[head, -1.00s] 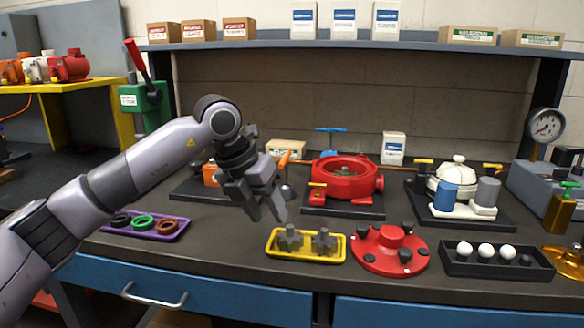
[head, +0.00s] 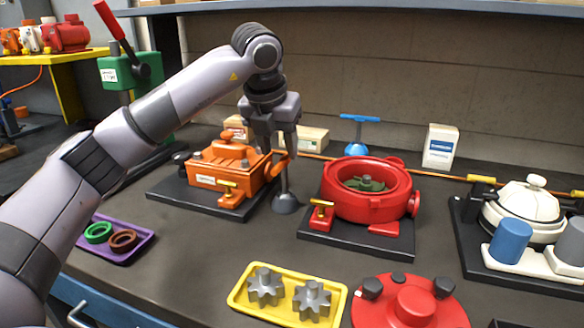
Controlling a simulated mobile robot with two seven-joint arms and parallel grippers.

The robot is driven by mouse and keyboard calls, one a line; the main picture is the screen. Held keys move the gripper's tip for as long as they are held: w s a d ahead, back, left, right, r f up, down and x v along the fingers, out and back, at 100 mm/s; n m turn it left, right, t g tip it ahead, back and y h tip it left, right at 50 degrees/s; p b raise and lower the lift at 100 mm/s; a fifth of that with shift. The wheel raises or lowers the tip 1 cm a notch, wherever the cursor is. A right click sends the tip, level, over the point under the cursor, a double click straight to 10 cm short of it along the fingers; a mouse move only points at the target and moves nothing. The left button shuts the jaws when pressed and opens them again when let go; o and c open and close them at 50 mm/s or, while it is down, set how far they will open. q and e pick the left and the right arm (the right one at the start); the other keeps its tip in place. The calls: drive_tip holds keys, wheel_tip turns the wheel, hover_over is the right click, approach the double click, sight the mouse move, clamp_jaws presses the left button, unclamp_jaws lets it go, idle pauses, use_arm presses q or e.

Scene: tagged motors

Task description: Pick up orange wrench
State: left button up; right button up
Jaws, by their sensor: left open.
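An orange handle (head: 280,166), which looks like the orange wrench, shows just beside the orange motor housing, partly hidden by my left gripper. My left gripper (head: 277,148) points down over it with its fingers apart. One finger overlaps the handle in the picture; I cannot tell whether they touch. A grey post with a round foot (head: 286,204) stands just below the gripper and partly merges with its finger in view. My right gripper is not in view.
The orange motor housing (head: 219,165) is close on the left, and the red round housing (head: 372,196) on the right. A blue-handled tool (head: 357,148) stands behind. A yellow tray (head: 240,300) with gears and a purple tray (head: 118,254) lie in front.

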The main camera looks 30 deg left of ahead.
sight(284, 158)
use_arm(q)
drive_tip(key=x, duration=0.6)
drive_tip(key=shift+w+d+f, duration=0.15)
drive_tip(key=shift+w+d, duration=0.05)
drive_tip(key=shift+d, duration=0.05)
drive_tip(key=shift+c, duration=0.3)
clamp_jaws()
